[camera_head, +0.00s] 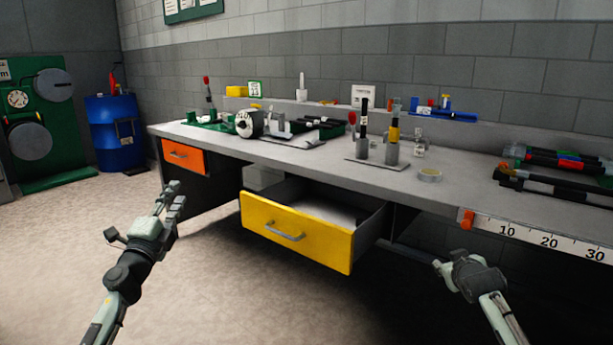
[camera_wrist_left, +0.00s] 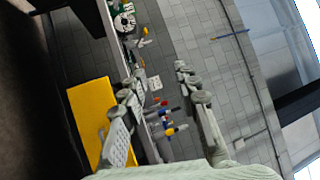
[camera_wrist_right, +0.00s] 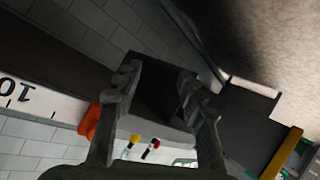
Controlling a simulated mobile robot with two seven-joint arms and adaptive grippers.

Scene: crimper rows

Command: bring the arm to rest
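My left gripper (camera_head: 173,196) is in the air in front of the workbench, left of the open yellow drawer. In the left wrist view its two fingers (camera_wrist_left: 156,78) stand apart with nothing between them. My right gripper (camera_head: 450,264) is low at the right, in front of the bench and below the ruler strip. In the right wrist view its fingers (camera_wrist_right: 158,82) are also apart and empty. Neither gripper touches anything that I can see.
The yellow drawer (camera_head: 290,231) juts out from the workbench (camera_head: 310,160) between my grippers. An orange drawer (camera_head: 183,157) looks shut. Tools and holders stand on the bench. A blue barrel (camera_head: 114,134) stands at the back left. The floor (camera_head: 60,235) at the left is clear.

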